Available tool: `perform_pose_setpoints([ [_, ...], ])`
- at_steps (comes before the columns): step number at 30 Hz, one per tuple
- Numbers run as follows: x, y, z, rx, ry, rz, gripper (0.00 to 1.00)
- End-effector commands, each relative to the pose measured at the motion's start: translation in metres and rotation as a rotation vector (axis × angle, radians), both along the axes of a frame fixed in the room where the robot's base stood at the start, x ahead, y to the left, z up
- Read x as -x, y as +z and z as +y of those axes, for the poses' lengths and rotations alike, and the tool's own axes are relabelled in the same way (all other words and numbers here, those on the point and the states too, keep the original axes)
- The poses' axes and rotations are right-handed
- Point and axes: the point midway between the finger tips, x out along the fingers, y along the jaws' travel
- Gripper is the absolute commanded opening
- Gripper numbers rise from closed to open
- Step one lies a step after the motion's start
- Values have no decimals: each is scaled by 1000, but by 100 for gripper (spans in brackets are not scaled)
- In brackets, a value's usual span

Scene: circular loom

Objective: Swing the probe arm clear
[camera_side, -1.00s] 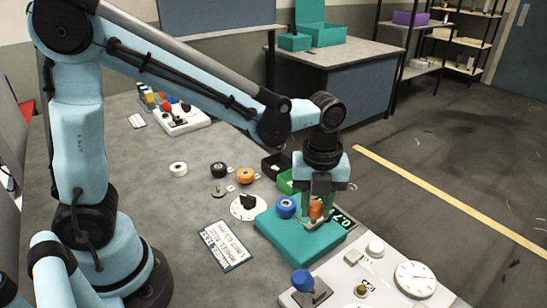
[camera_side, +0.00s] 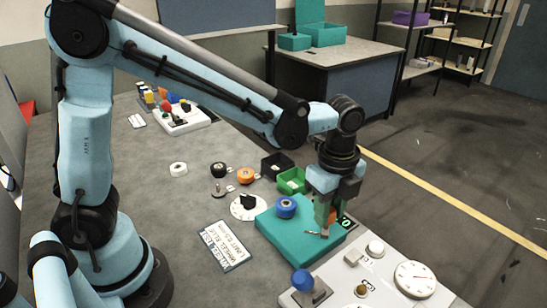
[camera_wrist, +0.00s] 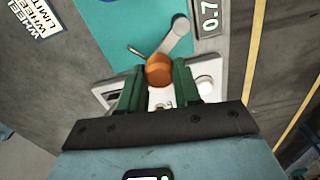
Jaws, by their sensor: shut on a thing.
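The probe arm (camera_wrist: 173,36) is a grey lever with an orange knob (camera_wrist: 158,70) at its near end. It lies over the edge of a teal block (camera_side: 290,240), which also shows in the wrist view (camera_wrist: 120,25). My gripper (camera_wrist: 158,82) has its two green fingers closed around the orange knob.
A small display (camera_wrist: 210,15) is beside the probe arm. A white panel with a dial gauge (camera_side: 415,279) and a blue knob (camera_side: 302,281) lies in front. Green (camera_side: 292,181) and black bins (camera_side: 277,165) stand behind the block. A label card (camera_side: 228,246) lies left.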

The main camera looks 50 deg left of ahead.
Motion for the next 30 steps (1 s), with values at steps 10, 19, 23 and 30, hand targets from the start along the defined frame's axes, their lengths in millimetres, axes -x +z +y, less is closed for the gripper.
perform_pose_setpoints([
  [10,0,0,-2,3,24,4,0],
  [19,0,0,-2,3,23,2,51],
  [23,0,0,-2,2,22,1,58],
  [30,0,2,-1,1,22,1,58],
])
